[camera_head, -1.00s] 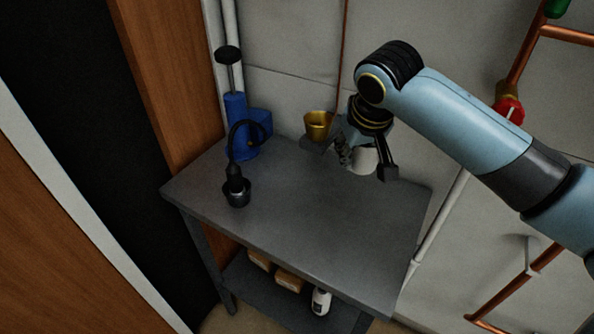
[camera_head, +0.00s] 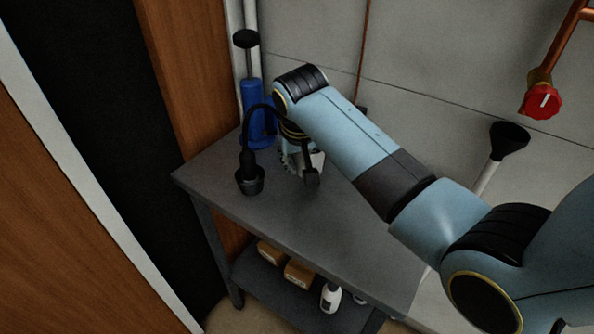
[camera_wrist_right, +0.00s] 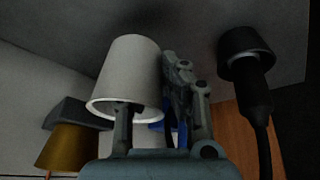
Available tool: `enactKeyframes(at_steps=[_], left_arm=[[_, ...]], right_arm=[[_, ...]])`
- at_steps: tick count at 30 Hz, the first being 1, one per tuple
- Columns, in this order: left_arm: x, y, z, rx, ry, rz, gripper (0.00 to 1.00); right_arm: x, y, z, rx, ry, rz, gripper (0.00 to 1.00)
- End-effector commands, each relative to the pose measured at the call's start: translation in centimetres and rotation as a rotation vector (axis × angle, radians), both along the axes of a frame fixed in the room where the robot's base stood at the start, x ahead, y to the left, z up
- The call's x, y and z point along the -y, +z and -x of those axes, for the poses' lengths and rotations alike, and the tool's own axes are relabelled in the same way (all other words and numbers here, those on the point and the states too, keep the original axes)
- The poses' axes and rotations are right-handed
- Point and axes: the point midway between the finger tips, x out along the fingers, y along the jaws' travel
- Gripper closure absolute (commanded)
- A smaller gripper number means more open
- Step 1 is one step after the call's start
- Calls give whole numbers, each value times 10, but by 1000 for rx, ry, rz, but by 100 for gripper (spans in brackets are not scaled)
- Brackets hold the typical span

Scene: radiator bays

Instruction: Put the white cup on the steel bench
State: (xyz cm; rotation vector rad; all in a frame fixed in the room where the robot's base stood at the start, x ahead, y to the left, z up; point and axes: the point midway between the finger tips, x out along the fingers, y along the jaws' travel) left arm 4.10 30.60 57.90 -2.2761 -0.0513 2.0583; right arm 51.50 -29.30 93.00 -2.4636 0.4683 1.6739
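The white cup (camera_head: 319,158) is partly hidden by my right gripper (camera_head: 301,172) in the head view. In the wrist view the white cup (camera_wrist_right: 130,70) has its mouth towards my right gripper (camera_wrist_right: 155,105) and its base towards the grey bench top. One finger reaches into the mouth and the other lies along the outside, so the gripper is shut on the cup wall. The cup is over the steel bench (camera_head: 300,230), near its back; I cannot tell whether its base touches. My left gripper is not in view.
The bench front is clear. Boxes (camera_head: 298,273) and a bottle (camera_head: 331,297) are below.

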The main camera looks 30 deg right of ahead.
Motion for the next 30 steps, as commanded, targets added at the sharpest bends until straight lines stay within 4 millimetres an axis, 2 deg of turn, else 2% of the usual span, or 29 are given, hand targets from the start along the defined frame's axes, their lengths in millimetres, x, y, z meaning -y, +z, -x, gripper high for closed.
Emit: enactKeyframes(at_steps=[3, 6, 17, 18, 23, 30], left_arm=[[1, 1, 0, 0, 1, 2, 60], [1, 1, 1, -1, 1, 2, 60], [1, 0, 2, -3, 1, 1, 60], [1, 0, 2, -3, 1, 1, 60], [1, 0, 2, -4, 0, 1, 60], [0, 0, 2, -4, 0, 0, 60]], right_arm=[[0, -21, 2, -5, 0, 0, 100], [0, -31, 2, -3, 1, -1, 100], [0, -35, 1, -2, 0, -2, 100], [0, -35, 2, -2, 0, -1, 93], [0, -35, 2, -2, 0, -2, 72], [0, -35, 2, -2, 0, -2, 71]])
